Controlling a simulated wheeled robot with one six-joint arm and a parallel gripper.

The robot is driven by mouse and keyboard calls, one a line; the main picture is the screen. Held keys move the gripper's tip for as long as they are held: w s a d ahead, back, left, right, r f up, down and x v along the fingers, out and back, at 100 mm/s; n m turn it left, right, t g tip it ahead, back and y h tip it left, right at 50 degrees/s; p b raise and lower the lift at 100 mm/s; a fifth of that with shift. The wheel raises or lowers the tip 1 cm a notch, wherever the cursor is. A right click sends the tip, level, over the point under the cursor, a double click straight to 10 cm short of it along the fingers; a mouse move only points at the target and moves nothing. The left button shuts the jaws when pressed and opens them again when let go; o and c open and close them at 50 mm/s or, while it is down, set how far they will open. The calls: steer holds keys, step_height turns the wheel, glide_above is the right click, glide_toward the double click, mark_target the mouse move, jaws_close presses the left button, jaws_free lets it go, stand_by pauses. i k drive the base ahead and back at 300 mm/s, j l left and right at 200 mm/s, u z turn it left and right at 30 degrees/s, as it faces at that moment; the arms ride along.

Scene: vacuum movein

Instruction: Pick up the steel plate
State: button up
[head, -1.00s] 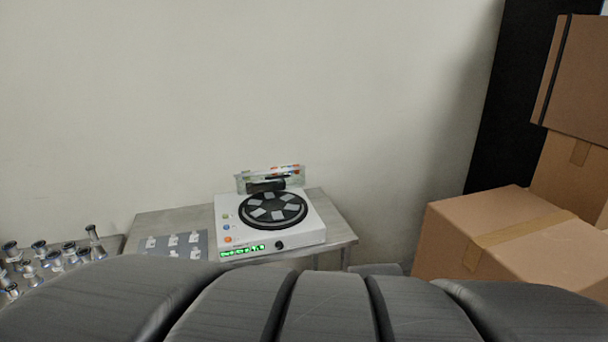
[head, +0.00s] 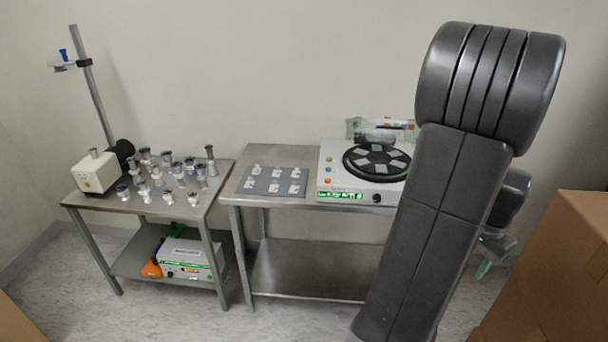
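A flat grey plate (head: 266,179) lies on the left part of the steel table (head: 232,190) in the head view. It carries several small white pieces in two rows. I take it to be the steel plate. My gripper (head: 486,265) shows small and partly hidden at the right, behind my own arm, beyond the table's right side and well apart from the plate. A greenish tip shows there. The finger opening is not clear.
A white device (head: 337,176) with a black round platform stands right of the plate, partly hidden by my arm. A left table (head: 213,204) holds several flasks and a stand (head: 95,95). Cardboard boxes (head: 552,275) crowd the right. The lower shelf (head: 305,268) is bare.

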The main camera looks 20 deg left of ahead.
mark_target(295, 174)
steer(key=i+j+u, duration=0.1)
steer(key=u, duration=0.3)
steer(key=i+u, duration=0.55)
steer(key=u, duration=0.2)
steer(key=i+l+u, duration=0.1)
steer(key=u, duration=0.25)
steer(key=i+l, duration=0.3)
steer(key=i+l+u, duration=0.1)
steer(key=i+l, duration=0.15)
steer(key=i, duration=0.25)
